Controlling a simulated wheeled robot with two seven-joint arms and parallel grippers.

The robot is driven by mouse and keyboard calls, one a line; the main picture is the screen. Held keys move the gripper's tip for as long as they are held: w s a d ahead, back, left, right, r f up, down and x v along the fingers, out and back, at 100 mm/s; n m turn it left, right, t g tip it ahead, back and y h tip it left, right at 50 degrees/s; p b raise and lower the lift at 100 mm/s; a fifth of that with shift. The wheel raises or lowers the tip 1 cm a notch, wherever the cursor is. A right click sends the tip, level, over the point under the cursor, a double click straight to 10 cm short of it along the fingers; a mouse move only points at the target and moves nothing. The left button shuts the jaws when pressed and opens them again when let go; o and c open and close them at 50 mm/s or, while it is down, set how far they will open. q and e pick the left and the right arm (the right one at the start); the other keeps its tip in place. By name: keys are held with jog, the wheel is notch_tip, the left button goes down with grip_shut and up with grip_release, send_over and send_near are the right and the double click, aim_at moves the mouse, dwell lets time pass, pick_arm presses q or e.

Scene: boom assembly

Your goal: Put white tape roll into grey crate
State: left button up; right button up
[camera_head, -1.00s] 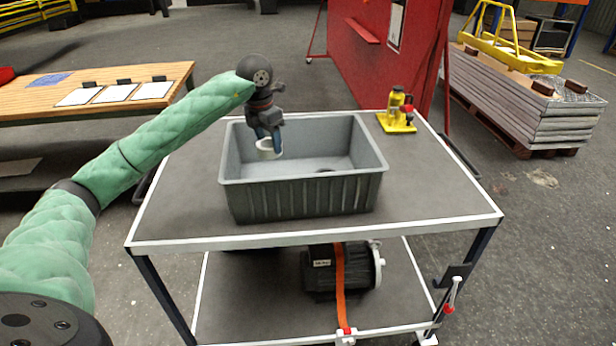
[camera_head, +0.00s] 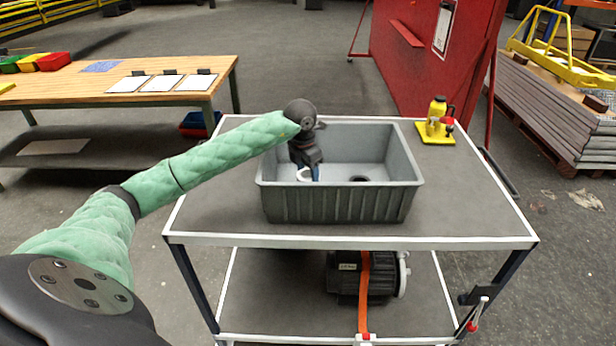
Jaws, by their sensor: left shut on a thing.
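The grey crate (camera_head: 338,202) stands on the dark top of a cart, its open side up. My left gripper (camera_head: 309,172) points down inside the crate, near its left side. It is shut on the white tape roll (camera_head: 303,174), which shows just above the crate's front rim. The front wall hides the lower part of the roll and the fingertips, so I cannot tell whether the roll touches the crate floor. A small dark thing (camera_head: 359,178) lies inside the crate, right of the roll. My right gripper is not in view.
The cart top (camera_head: 465,200) is clear right of the crate. A yellow tray with bottles (camera_head: 436,130) stands at its back right corner. A motor (camera_head: 350,275) with an orange strap sits on the lower shelf. A wooden table (camera_head: 120,85) stands at the left.

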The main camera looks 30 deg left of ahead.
aim_at(308, 178)
pick_arm(q)
notch_tip(308, 178, down, 2)
jog(key=shift+f+p, duration=0.2)
jog(key=shift+p, duration=0.35)
jog(key=shift+f, duration=0.2)
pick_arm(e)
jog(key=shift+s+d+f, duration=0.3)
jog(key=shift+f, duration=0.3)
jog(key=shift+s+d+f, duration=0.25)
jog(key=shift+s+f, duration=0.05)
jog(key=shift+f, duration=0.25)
pick_arm(q)
jog(key=shift+f, duration=0.1)
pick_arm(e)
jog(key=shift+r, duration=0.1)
pick_arm(q)
jog(key=o, duration=1)
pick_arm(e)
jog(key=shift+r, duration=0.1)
